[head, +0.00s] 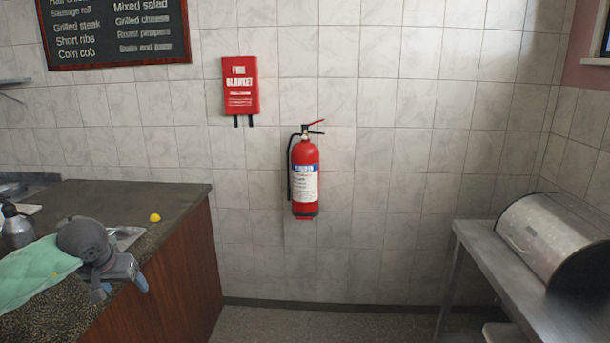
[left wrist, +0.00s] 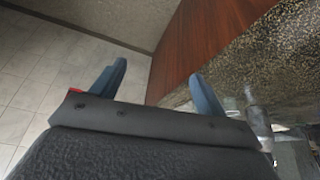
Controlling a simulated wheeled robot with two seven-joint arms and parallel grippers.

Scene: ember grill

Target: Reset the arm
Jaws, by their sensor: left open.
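My left gripper (head: 120,290) is at the lower left of the head view, by the right edge of the dark speckled counter (head: 180,190). Its two blue fingers stand apart with nothing between them. In the left wrist view the open gripper (left wrist: 158,80) shows its blue fingers over the counter's brown wood side (left wrist: 200,40) and the floor. The grey wrist and pale green arm behind it are mine, and they cover part of the counter. My right gripper is not in view.
A small yellow item (head: 155,217) and a metal tray (head: 130,235) lie on the counter near my left wrist. A bottle (head: 17,228) stands at the far left. A red extinguisher (head: 305,175) hangs on the tiled wall. A steel table (head: 480,250) bears a metal drum (head: 545,235) at right. Floor between is clear.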

